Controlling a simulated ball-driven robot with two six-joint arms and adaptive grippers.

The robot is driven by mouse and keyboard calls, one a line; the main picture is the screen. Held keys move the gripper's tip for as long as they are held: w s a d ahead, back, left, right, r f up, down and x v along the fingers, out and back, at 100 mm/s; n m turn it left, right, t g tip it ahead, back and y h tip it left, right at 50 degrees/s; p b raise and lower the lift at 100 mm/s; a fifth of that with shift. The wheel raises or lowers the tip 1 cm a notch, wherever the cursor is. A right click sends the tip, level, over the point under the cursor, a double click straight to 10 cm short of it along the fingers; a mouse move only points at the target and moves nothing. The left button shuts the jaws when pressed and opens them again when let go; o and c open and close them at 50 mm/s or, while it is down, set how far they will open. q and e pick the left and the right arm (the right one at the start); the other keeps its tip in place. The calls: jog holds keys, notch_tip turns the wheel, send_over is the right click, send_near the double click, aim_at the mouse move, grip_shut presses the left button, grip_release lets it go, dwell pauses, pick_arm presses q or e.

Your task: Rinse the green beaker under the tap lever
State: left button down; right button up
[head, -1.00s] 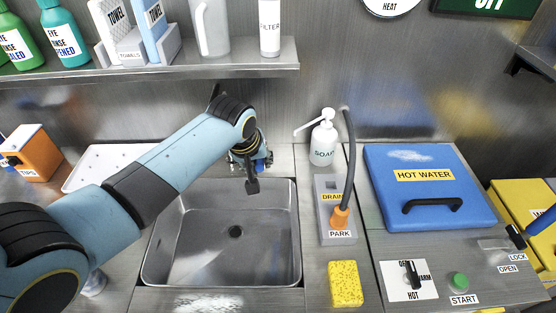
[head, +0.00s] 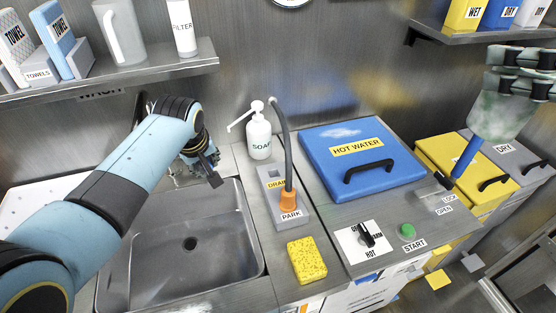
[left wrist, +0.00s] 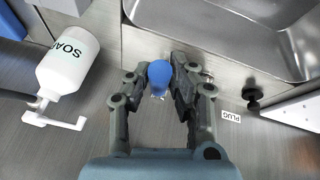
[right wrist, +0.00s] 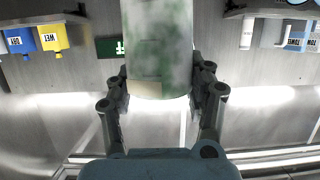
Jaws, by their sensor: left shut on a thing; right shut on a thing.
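The green beaker (head: 503,115), cloudy with pale stains, is held in the air at the upper right of the head view. My right gripper (head: 522,87) is shut on it; the right wrist view also shows the beaker (right wrist: 157,50) between the fingers. My left gripper (head: 207,165) is at the back of the sink, beside the soap bottle. In the left wrist view its fingers (left wrist: 160,84) are closed around the blue knob of the tap lever (left wrist: 159,72). The tap is mostly hidden behind my left arm, and I cannot see any water running.
The empty sink (head: 250,225) lies below my left gripper. To its right stand a soap bottle (head: 260,138), a drain hose (head: 280,140), a yellow sponge (head: 307,260) and the blue hot water lid (head: 330,175). A blue rod (head: 466,158) rises below the beaker. Shelves overhang both sides.

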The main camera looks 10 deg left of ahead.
pick_arm(q)
jog(key=shift+w+d, duration=0.1)
jog(key=shift+w, duration=0.05)
jog(key=c, duration=1.2)
grip_release()
jog(key=shift+o, duration=0.2)
jog(key=v, duration=1.2)
